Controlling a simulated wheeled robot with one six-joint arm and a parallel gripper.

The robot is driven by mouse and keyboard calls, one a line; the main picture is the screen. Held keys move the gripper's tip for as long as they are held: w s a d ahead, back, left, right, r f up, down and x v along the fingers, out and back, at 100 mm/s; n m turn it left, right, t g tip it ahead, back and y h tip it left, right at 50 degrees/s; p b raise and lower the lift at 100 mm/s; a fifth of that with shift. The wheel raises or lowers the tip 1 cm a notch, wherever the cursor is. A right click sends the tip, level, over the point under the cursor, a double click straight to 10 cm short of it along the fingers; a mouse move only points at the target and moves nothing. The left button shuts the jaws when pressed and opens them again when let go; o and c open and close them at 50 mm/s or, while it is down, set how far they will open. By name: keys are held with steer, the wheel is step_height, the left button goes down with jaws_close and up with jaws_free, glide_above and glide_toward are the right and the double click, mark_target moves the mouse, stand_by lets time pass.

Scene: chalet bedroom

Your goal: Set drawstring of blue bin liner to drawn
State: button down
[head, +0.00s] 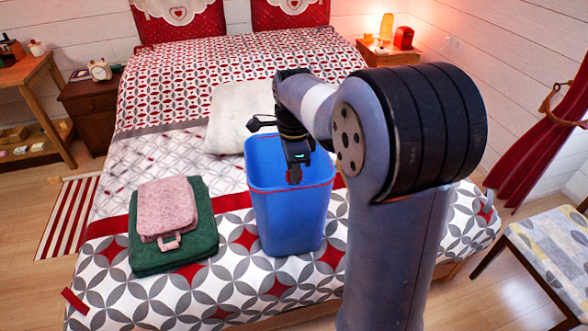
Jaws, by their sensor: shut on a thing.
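The blue bin liner (287,222) is a tall blue bin shape standing upright on the bed. A thin red drawstring (262,188) runs along its front rim. My gripper (294,177) points down at the inner side of the front rim and is shut on a small red piece there, which appears to be part of the drawstring. I cannot tell how tight the drawstring is.
The bed (200,310) has a patterned cover. A green folded cloth (200,240) with a pink towel (165,207) on it lies left of the bin. A cream cushion (232,115) lies behind. A chair (555,250) stands at right. The bed is clear in front of the bin.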

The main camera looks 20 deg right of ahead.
steer(key=shift+r+p, duration=0.35)
steer(key=shift+r, duration=0.6)
step_height(320, 180, up, 4)
steer(key=p, duration=0.4)
stand_by(0.4)
steer(key=c, duration=1.4)
jaws_free()
steer(key=shift+c, duration=0.2)
